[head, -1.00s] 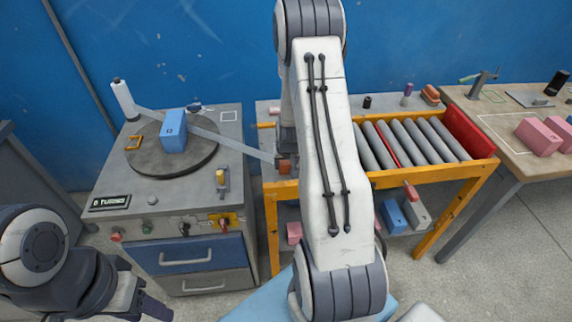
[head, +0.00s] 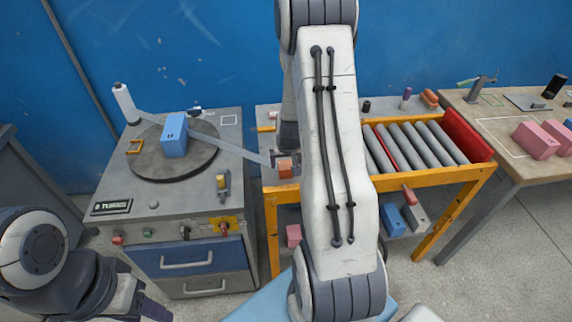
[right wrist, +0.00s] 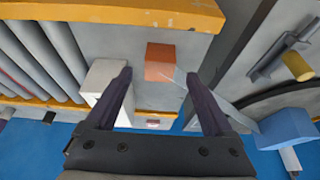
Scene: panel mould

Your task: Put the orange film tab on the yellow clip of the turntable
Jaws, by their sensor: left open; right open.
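The orange film tab (head: 285,168) is a small block at the end of a translucent film strip (head: 235,149), over the left end of the roller table. In the right wrist view the tab (right wrist: 160,62) shows ahead, between my right gripper's (right wrist: 158,76) two open fingers, not clasped. In the head view my right arm hides most of that gripper. A blue box (head: 174,136) stands on the turntable. My left gripper (head: 148,306) is open and empty at lower left.
The film runs from a white roll (head: 125,103) past the blue box. A yellow-topped lever piece (head: 222,186) stands on the cabinet top. The yellow roller table (head: 430,178) is behind my right arm. A bench with pink blocks (head: 538,139) is at right.

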